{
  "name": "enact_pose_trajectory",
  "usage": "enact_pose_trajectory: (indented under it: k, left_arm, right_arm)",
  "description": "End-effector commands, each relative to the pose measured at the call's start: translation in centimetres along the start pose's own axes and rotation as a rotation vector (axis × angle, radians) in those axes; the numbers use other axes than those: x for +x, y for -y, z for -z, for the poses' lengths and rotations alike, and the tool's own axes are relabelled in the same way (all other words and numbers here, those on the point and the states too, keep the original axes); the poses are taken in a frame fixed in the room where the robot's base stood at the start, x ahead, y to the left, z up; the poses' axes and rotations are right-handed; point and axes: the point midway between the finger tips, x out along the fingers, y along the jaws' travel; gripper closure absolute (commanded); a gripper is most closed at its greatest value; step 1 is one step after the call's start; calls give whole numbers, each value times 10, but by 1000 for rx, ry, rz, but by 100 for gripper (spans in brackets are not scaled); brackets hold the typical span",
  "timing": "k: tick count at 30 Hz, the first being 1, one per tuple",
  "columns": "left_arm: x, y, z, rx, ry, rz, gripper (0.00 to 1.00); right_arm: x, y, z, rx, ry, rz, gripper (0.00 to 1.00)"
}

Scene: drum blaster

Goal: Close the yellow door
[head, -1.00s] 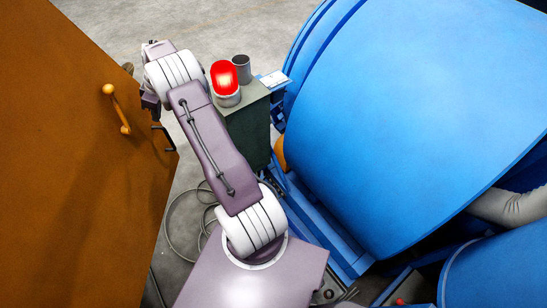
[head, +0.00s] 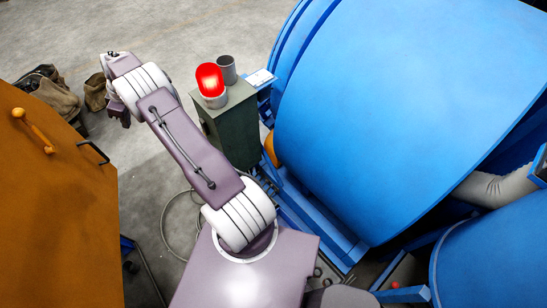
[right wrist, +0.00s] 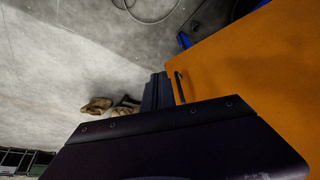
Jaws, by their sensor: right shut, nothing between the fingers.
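The yellow-orange door (head: 60,200) stands at the left of the head view, with a yellow handle (head: 33,130) and a black bar handle (head: 93,152) near its edge. It also fills the right of the right wrist view (right wrist: 255,75). My right gripper (head: 119,114) is shut and empty, beyond the door's upper right edge in the head view, with floor visible between them. In the right wrist view its dark fingers (right wrist: 158,92) appear beside the door's black handle (right wrist: 179,87); whether they touch is unclear there. My left gripper is out of view.
A grey-green box (head: 230,125) with a lit red lamp (head: 210,80) stands right of my right arm. A large blue drum (head: 400,110) fills the right side. Brown bags (head: 57,97) lie on the floor behind the door. Cables run along the floor near my arm.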

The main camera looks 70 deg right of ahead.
Motion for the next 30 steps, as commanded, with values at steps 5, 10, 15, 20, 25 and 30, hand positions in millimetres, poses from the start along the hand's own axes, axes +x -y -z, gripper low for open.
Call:
enact_pose_trajectory:
  k: [5, 10, 15, 20, 25, 30]
  left_arm:
    - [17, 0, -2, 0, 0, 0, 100]
    - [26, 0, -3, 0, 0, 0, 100]
    - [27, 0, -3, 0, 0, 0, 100]
    - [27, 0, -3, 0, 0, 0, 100]
    - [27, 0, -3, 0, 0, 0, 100]
    - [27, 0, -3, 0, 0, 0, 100]
  right_arm:
    - [-31, -1, -1, -1, -5, -5, 100]
    - [-68, 0, -2, 0, -3, -5, 100]
    - [-86, 0, -1, 0, -2, -2, 100]
    - [-89, 1, -1, 0, -1, -1, 100]
    - [-89, 1, -1, 43, -1, 0, 100]
    - [-78, 33, 10, 324, -48, 139, 100]
